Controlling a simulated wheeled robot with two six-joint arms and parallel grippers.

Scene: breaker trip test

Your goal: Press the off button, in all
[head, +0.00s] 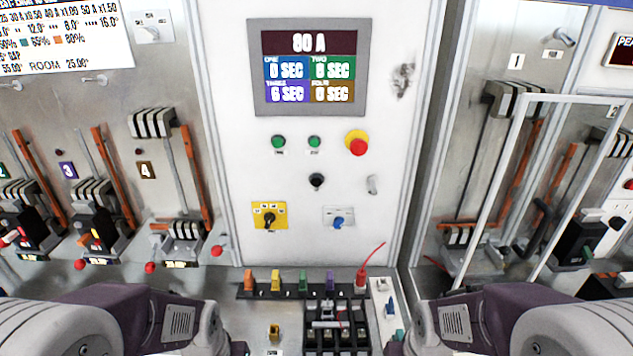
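The white control panel (230,120) stands straight ahead. Two green buttons, a left one (278,142) and a right one (314,142), sit below its display, each over a small label too small to read. A red mushroom button (358,147) on a yellow collar is to their right. A black round control (316,180) is below. I cannot tell from the labels which one is the off button. My two arms show at the bottom left and bottom right; both grippers are out of the picture, and nothing of mine touches the panel.
The display (309,67) reads 80 A with four timers. Lower are a yellow-plated rotary switch (269,216) and a blue knob (338,222). A black rack (337,335) and coloured plugs lie on the bench below. A clear-framed door (497,190) stands at right. Space before the buttons is clear.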

